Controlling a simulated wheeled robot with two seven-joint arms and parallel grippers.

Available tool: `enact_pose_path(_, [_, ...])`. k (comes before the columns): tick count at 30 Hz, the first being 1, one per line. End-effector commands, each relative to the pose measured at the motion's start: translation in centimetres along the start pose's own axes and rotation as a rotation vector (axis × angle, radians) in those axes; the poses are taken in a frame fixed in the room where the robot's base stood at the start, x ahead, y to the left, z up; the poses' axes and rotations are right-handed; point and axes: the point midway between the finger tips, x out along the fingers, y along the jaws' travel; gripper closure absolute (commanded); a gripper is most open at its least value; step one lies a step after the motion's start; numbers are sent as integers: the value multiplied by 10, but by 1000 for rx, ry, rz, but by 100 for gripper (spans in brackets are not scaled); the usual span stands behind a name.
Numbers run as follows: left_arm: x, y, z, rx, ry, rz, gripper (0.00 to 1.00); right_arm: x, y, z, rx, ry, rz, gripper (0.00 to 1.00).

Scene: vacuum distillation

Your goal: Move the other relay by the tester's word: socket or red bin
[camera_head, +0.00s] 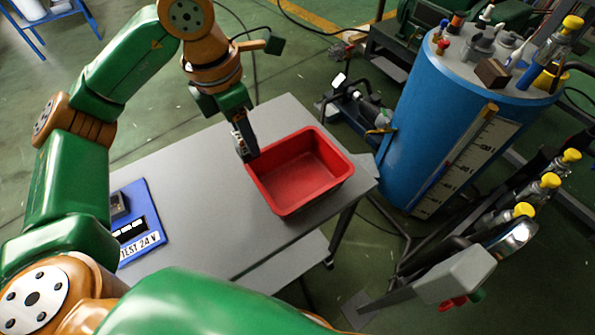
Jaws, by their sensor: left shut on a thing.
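The red bin (302,172) stands on the grey table and its inside looks empty. My left gripper (246,148) is at the bin's upper left rim, pointing down. It is shut on a small dark thing, apparently a relay, mostly hidden by the fingers. I cannot tell whether it touches the rim. The blue tester (150,208), marked "TEST 24 V", lies at the table's left, partly hidden by my arm. Its dark display (128,229) shows white marks that I cannot read. A dark block (119,205) sits on the tester. My right gripper is not in view.
The grey table (195,200) is bare between the tester and the bin. A blue cylindrical tank (425,120) with fittings on top stands right of the table. Yellow-capped valves (548,181) and pipes are at the far right.

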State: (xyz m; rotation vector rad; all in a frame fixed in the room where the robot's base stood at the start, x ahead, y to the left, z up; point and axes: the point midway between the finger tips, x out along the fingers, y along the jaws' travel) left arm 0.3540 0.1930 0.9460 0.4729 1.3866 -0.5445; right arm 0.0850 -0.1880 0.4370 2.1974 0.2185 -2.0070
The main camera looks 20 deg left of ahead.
Motion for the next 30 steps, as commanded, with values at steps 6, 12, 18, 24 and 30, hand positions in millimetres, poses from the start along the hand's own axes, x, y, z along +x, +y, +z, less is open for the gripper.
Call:
enact_pose_path(6, [47,-31,46,3,6,-3,100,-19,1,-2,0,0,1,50])
enact_pose_path(12, [77,-41,62,3,4,-2,100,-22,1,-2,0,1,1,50])
enact_pose_path(18, [113,-43,62,1,4,0,100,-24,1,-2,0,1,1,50])
enact_pose_path(24, [115,-43,62,2,1,1,100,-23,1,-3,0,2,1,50])
enact_pose_path(30, [118,-43,61,2,1,1,53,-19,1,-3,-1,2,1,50])
